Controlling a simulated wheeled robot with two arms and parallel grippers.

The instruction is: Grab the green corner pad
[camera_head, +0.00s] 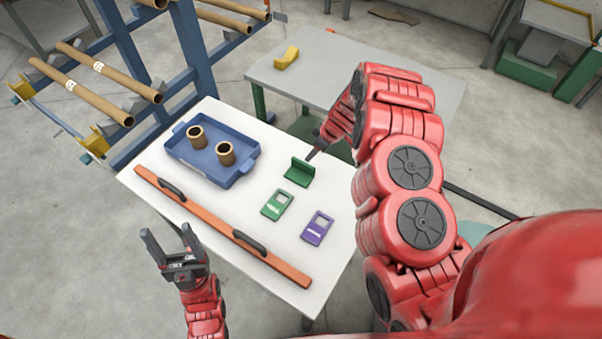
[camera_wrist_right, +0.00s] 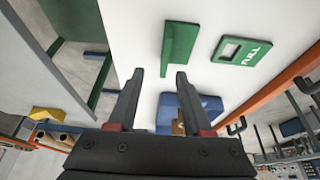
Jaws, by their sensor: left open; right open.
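The green corner pad (camera_head: 299,171) is an L-shaped piece on the white table, right of the blue tray. It also shows in the right wrist view (camera_wrist_right: 179,46), beyond my fingertips. My right gripper (camera_head: 311,155) is close to the pad's upper right side in the head view. In the right wrist view my right gripper (camera_wrist_right: 159,75) is open and empty, with the pad ahead of its fingers and apart from them. My left gripper (camera_head: 166,243) is open and empty, off the table's lower left edge.
A green card (camera_head: 277,205) and a purple card (camera_head: 317,227) lie near the pad. A blue tray (camera_head: 213,176) holds two brown tubes. An orange bar (camera_head: 220,224) with black handles lies along the front. A grey table (camera_head: 390,92) bears a yellow block (camera_head: 287,58).

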